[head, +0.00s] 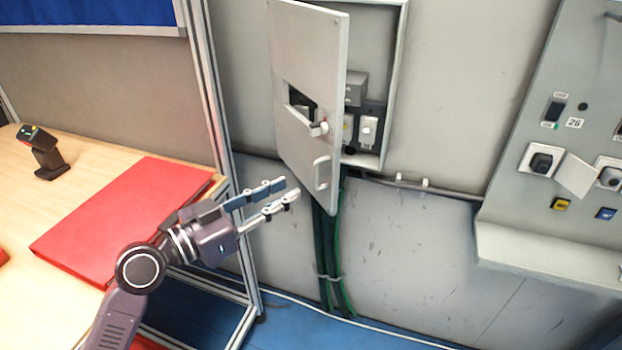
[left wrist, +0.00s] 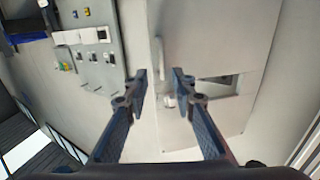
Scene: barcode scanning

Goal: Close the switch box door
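The switch box door (head: 308,75) is a light grey panel standing partly open, swung out to the left of the box (head: 399,85). It has a small window, a latch knob (head: 318,128) and a bar handle (head: 321,173) near its lower right edge. Switches show inside the box. My left gripper (head: 291,188) is open and empty, just left of the door's lower part and apparently apart from it. In the left wrist view, its spread fingers (left wrist: 159,75) face the door (left wrist: 220,35), with the handle (left wrist: 160,58) showing between and beyond the tips. My right gripper is not in view.
A wooden table (head: 95,138) with a red folder (head: 125,215) and a dark scanner on a stand (head: 45,155) is at left. A metal frame post (head: 215,110) stands left of the door. Green cables (head: 328,255) hang below the box. A control panel (head: 560,110) is at right.

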